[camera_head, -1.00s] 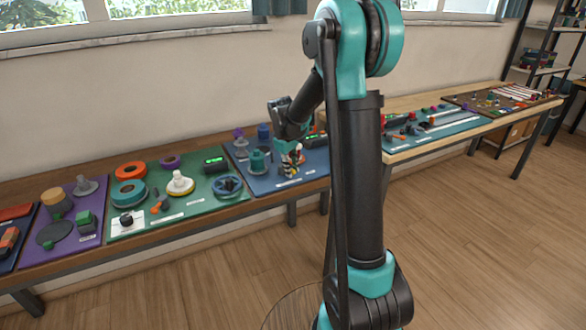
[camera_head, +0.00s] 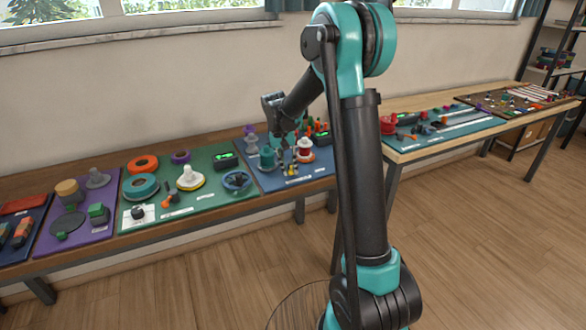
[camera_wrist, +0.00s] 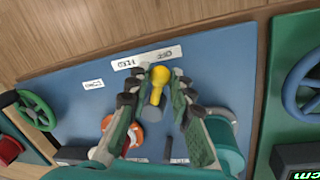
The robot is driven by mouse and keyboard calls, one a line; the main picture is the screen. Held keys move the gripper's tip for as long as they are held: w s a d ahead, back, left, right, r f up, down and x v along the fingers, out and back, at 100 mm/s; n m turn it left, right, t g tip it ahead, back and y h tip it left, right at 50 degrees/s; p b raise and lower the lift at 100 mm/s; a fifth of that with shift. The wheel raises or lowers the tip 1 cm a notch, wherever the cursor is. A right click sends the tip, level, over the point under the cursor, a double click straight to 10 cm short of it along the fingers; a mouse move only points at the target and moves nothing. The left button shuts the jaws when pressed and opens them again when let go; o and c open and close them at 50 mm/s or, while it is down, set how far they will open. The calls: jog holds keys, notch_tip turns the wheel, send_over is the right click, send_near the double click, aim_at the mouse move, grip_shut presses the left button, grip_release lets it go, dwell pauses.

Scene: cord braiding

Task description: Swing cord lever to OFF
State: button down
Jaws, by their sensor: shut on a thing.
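The cord lever's yellow knob (camera_wrist: 159,73) and short yellow stem show in the wrist view, just below a white label strip (camera_wrist: 147,57) on the blue board (camera_wrist: 215,57). The strip's lettering is upside down and too small to read surely. My gripper (camera_wrist: 158,92) has its two dark fingertips on either side of the stem and is shut on it. In the head view my gripper (camera_head: 288,165) reaches down to the front part of the blue board (camera_head: 318,176). The lever is too small there to make out clearly.
On the blue board, an orange-and-white spool (camera_head: 304,150) stands beside my gripper and a teal spool (camera_head: 267,157) stands to its left. A green board (camera_head: 215,192) with a blue handwheel (camera_head: 237,181) lies to the left. A lighter table stands to the right.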

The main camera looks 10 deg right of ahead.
jog(key=shift+w+a+m, duration=0.1)
jog(key=shift+a+m, duration=0.15)
jog(key=shift+m, duration=0.25)
jog(key=c, duration=1.3)
grip_release()
jog(key=shift+c, duration=0.2)
notch_tip(320, 180, up, 12)
jog(key=a, duration=0.2)
jog(key=shift+w+a, duration=0.15)
jog(key=shift+w, duration=0.2)
jog(key=shift+s+f, duration=0.1)
jog(key=shift+f, duration=0.05)
